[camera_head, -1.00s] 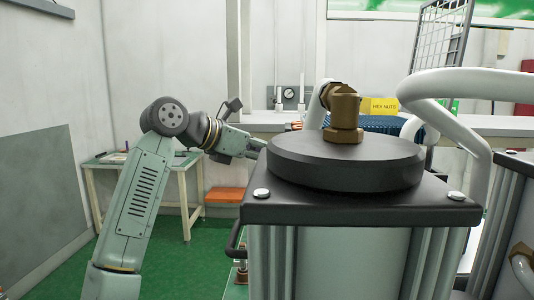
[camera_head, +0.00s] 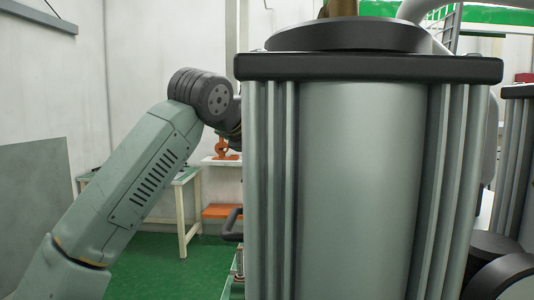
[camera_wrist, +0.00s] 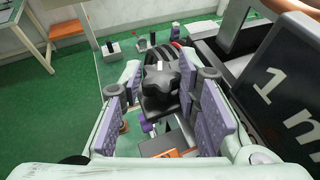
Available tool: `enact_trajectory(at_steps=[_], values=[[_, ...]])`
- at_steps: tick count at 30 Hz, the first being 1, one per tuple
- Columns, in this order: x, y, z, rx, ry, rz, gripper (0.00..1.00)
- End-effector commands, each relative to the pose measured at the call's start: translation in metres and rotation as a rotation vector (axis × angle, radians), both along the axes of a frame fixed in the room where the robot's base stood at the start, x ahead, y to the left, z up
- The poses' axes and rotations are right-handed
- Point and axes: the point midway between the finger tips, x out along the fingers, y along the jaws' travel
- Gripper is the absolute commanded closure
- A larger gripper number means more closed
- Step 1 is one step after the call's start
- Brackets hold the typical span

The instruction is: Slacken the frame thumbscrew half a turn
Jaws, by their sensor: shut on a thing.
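In the wrist view, the frame thumbscrew is a dark star-shaped knob (camera_wrist: 161,78) between the fingertips. My gripper (camera_wrist: 158,84), with purple-faced fingers, is shut on this knob, one finger on each side. The shaft and thread under the knob cannot be made out. In the head view, my gripper and the thumbscrew are hidden behind a large grey column (camera_head: 360,190) with a black top plate.
A black panel marked "1 m" (camera_wrist: 275,85) stands close to the right of my gripper. Small items (camera_wrist: 140,43) stand on a green surface beyond the knob. An orange stool (camera_head: 222,211) and a bench (camera_head: 188,225) stand behind the column. Green floor is open at left.

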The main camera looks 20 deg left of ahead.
Motion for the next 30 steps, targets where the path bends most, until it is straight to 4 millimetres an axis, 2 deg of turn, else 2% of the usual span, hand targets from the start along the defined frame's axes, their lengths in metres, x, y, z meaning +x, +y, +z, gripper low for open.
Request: enact_trajectory(at_steps=[17, 18, 21, 30], values=[[-0.0003, -0.0002, 0.0012, 0.0, -0.001, 0.041, 0.98], [-0.0002, -0.0002, 0.0013, 0.0, -0.001, 0.041, 0.68], [-0.0002, -0.0002, 0.0012, 0.0, -0.001, 0.041, 0.62], [-0.0009, -0.0002, 0.0009, -0.001, 0.0, 0.04, 0.61]])
